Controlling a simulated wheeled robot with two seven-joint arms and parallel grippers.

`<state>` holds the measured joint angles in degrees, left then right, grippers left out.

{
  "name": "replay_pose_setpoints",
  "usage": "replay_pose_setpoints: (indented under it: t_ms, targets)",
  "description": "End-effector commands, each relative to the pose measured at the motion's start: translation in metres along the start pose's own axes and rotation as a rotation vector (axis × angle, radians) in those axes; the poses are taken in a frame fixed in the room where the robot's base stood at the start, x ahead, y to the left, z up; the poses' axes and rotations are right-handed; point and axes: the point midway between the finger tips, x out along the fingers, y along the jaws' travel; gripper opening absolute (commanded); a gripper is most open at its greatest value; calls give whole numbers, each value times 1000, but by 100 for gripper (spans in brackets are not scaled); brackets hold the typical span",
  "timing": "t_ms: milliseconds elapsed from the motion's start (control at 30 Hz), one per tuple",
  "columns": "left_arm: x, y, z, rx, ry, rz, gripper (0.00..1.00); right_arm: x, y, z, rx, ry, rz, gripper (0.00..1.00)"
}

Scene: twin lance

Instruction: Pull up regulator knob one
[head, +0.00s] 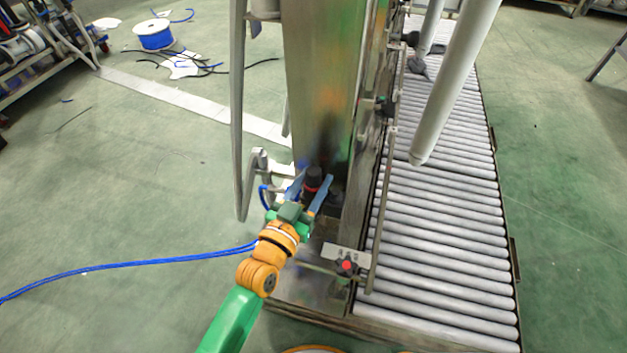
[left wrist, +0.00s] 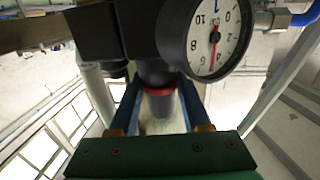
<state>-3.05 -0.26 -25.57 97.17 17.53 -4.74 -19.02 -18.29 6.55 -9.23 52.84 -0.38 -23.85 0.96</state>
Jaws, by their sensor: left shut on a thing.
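Regulator knob one (head: 314,176) is a black cylinder with a red ring, on the side of the steel column. In the left wrist view the knob (left wrist: 157,103) shows between my two blue fingers, with its red ring and dark body above it. My left gripper (head: 311,189) is shut on the knob, one finger on each side; its fingers also show in the left wrist view (left wrist: 158,92). The exact finger contact is hard to see. My right gripper is not in view.
A round pressure gauge (left wrist: 213,38) sits right beside the regulator. The tall steel column (head: 318,90) stands behind it. A roller conveyor (head: 440,230) runs on the right, with a red button (head: 347,266) near its front. A blue hose (head: 130,262) crosses the floor at left.

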Motion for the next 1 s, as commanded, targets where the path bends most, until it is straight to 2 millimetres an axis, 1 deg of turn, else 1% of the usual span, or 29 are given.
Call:
replay_pose_setpoints:
  t_ms: [33, 67, 100, 1000]
  targets:
    - [0, 0, 0, 0, 0, 0, 11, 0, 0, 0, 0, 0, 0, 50]
    - [0, 0, 0, 0, 0, 0, 3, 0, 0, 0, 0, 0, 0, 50]
    - [0, 0, 0, 0, -1, 0, 0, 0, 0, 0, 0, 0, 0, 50]
    - [0, 0, 1, 0, -1, 0, 0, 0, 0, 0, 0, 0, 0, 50]
